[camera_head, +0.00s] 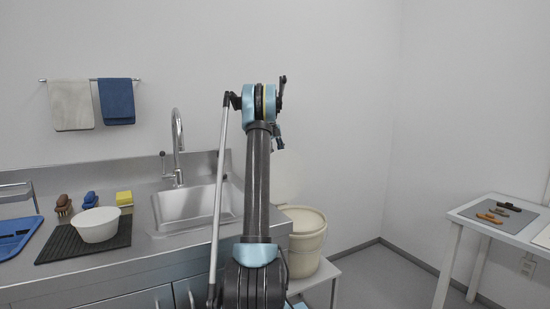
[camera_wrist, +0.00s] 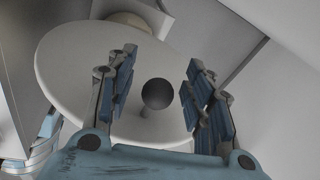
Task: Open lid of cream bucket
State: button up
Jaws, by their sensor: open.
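The cream bucket (camera_head: 305,258) stands on a low white stand right of the sink, partly hidden by my arm. Its mouth looks open, with the inside showing. The pale lid (camera_head: 287,175) appears raised upright behind the bucket, largely hidden by my arm. In the wrist view the lid (camera_wrist: 75,65) is a large pale disc with a dark round knob (camera_wrist: 157,94). My gripper (camera_wrist: 161,66) is open, its blue-grey fingers left and right of the knob with gaps on both sides. Part of the bucket (camera_wrist: 130,20) shows beyond the lid.
The steel sink (camera_head: 190,207) and tap (camera_head: 178,150) are left of my arm. A white bowl (camera_head: 97,225) sits on a black mat (camera_head: 60,246), near brushes and a yellow sponge (camera_head: 124,198). A white table (camera_head: 482,226) stands at right. Floor between is clear.

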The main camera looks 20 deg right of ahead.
jog(key=v, duration=1.2)
dwell(0.3)
jog(key=shift+f, duration=0.1)
